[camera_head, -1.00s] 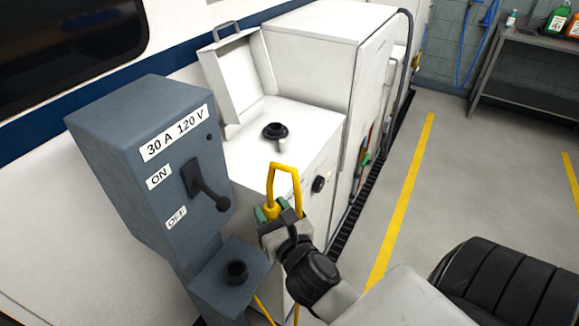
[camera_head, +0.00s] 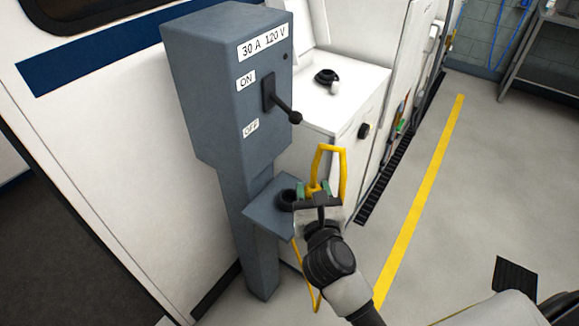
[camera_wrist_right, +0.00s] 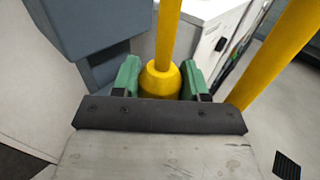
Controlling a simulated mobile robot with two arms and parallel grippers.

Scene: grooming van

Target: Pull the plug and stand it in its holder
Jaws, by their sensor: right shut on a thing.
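My right gripper (camera_head: 318,190) is shut on the yellow plug (camera_wrist_right: 160,80), with its green fingertips on both sides of it. The plug's lower end is hidden behind the gripper. A yellow cable (camera_head: 343,165) rises from the plug, loops over and runs down behind the gripper. A black round holder (camera_head: 287,199) sits on the small grey shelf (camera_head: 262,210) of the pedestal. In the head view the gripper is just right of the holder; I cannot tell the depth gap. My left gripper is not in view.
The grey pedestal (camera_head: 222,100) reads "30 A 120 V", with ON and OFF labels. Its black lever (camera_head: 283,106) slants down to the right. A white cabinet (camera_head: 350,95) with a black round fitting (camera_head: 326,76) stands behind. Open floor (camera_head: 470,180) lies to the right.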

